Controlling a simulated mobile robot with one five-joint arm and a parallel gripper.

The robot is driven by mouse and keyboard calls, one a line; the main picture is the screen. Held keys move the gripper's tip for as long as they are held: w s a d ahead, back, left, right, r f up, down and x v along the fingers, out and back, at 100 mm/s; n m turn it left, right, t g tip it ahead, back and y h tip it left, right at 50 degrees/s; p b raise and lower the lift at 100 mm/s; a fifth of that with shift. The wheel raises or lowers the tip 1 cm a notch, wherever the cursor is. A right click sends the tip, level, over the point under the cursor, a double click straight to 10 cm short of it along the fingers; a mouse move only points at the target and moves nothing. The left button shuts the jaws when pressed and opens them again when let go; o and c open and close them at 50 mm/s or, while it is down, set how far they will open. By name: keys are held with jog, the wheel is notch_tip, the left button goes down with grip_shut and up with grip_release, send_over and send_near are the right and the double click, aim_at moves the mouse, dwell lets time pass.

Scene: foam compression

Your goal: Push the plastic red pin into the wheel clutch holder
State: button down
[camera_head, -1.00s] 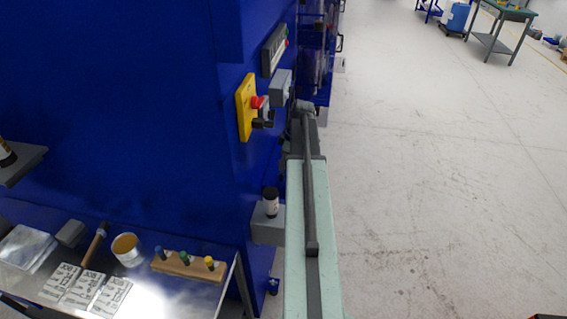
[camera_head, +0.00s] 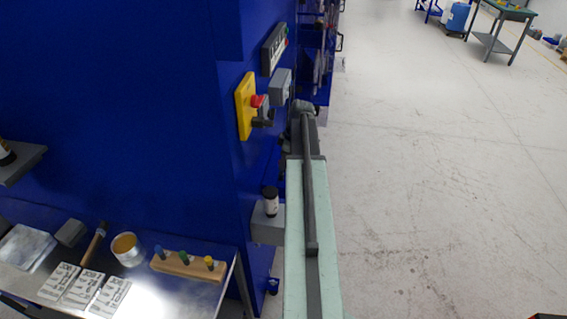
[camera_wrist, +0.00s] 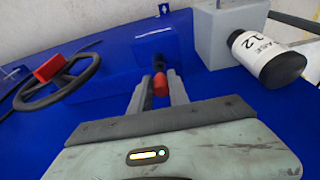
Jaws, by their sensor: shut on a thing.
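In the wrist view my gripper (camera_wrist: 159,92) is shut on the red pin (camera_wrist: 160,84), whose rounded red end shows between the two grey fingers. In the head view my arm hides the fingers and pin.
A bottle (camera_wrist: 268,58) stands out from a grey bracket (camera_wrist: 222,35) to the right of my gripper. Open floor (camera_head: 440,180) lies right.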

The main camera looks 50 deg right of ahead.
jog(key=shift+s+b+x, duration=0.15)
jog(key=shift+b+x, duration=0.5)
jog(key=shift+x, duration=0.05)
jog(key=shift+s+b+x, duration=0.15)
jog(key=shift+b+x, duration=0.5)
jog(key=c, duration=1.2)
grip_release()
jog(key=shift+d, duration=0.15)
jog(key=shift+o, duration=0.2)
jog(key=shift+w+r+p, duration=0.1)
jog(key=shift+r+p, duration=2.9)
jog(key=shift+p, duration=0.1)
jog(key=p+v, duration=0.7)
jog(key=shift+r, duration=0.35)
